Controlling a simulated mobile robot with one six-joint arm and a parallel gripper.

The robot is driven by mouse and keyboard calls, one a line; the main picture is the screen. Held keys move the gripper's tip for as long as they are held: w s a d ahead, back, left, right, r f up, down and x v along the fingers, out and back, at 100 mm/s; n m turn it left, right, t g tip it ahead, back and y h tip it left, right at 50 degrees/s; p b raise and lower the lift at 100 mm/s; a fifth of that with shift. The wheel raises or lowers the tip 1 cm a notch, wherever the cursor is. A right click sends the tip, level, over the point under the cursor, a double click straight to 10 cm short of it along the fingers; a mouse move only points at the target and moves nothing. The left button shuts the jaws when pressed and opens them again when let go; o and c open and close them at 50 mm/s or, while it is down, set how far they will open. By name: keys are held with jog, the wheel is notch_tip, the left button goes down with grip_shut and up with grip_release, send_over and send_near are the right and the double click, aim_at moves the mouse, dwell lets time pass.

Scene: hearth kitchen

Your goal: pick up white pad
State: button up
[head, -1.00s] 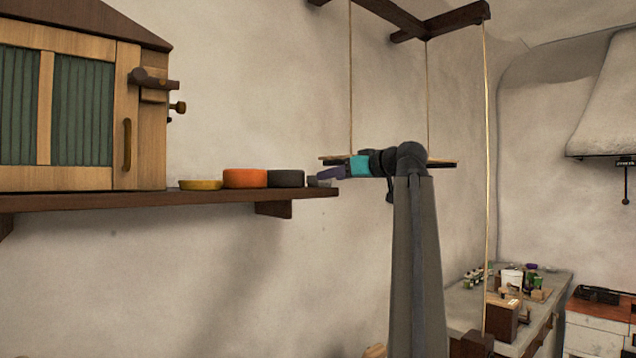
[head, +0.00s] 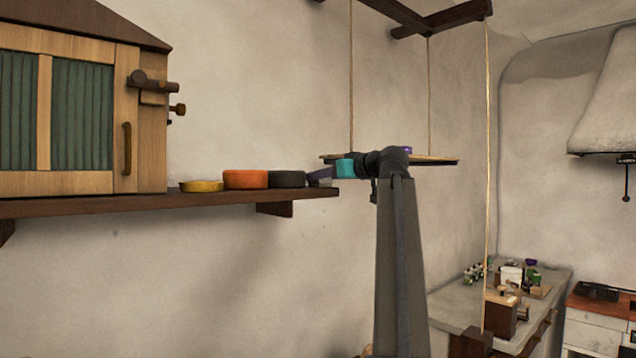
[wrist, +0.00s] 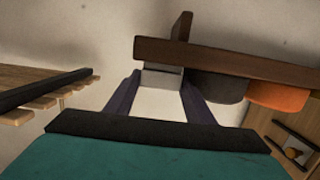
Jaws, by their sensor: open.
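The white pad (wrist: 161,78) shows in the wrist view as a small pale grey-white block at the end of the dark wooden shelf. My gripper (wrist: 160,88) is open, with its two purple fingers on either side of the pad. I cannot tell whether either finger touches it. In the head view my gripper (head: 318,177) is at the right end of the shelf (head: 150,204), beside the black round thing, and it mostly hides the pad.
A black round thing (head: 287,179), an orange one (head: 245,179) and a yellow dish (head: 201,186) stand left of my gripper. A wooden cabinet (head: 145,110) stands further left. A hanging rack (head: 440,160) with a small purple thing (head: 407,149) is close behind my wrist.

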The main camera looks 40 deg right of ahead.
jog(key=c, duration=0.7)
jog(key=shift+c, duration=0.2)
jog(key=shift+r, duration=0.15)
jog(key=shift+r+b, duration=0.7)
jog(key=shift+r, duration=0.85)
jog(key=s+a+r+p, duration=0.1)
jog(key=s+a+p, duration=0.3)
jog(key=s, duration=1)
jog(key=shift+s+a+r, duration=0.3)
jog(key=shift+a+r, duration=0.05)
jog(key=shift+a, duration=0.85)
